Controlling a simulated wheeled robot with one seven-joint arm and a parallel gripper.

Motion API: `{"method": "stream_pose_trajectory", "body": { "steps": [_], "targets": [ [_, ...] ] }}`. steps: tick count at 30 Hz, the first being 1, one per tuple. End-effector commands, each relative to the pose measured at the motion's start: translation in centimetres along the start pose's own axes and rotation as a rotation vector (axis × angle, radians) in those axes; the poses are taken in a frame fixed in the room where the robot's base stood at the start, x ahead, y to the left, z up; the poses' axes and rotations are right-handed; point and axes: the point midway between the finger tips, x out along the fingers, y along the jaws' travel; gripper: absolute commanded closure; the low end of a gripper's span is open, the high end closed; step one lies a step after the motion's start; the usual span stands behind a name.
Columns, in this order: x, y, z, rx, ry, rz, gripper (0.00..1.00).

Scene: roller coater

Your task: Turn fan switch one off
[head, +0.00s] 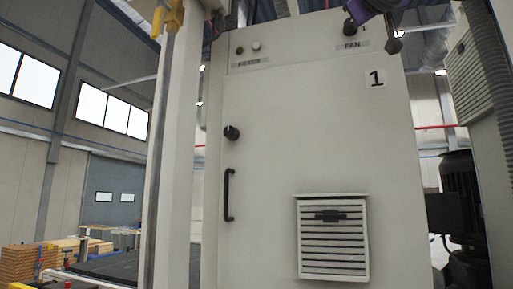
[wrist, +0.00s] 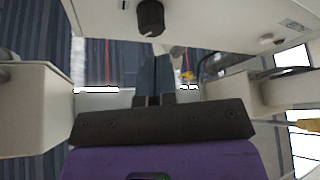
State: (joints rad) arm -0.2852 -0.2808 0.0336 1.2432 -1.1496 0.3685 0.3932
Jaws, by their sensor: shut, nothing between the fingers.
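The fan switch (head: 350,25) is a black rotary knob at the top right of the grey cabinet door marked 1 (head: 376,78), above a FAN label. It also shows as a dark knob at the top of the wrist view (wrist: 150,17). In the head view, my purple wrist enters at the top right, with a dark gripper part (head: 394,45) just right of the switch.
A FILTER label (head: 250,63) sits below small buttons (head: 256,46) at the door's upper left. The door has a black knob (head: 231,132), a handle (head: 229,195) and a louvred vent (head: 333,238). A pale post (head: 172,150) stands left; a dark motor (head: 462,190) stands right.

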Motion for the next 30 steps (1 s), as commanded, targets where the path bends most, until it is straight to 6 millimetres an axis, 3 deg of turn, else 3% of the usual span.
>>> {"method": "stream_pose_trajectory", "body": {
  "steps": [16,30],
  "targets": [
    [5.0,-0.1,2.7,-0.001,-0.001,-0.001,1.00],
    [5.8,0.0,3.2,-0.001,0.000,0.000,1.00]
  ]
}}
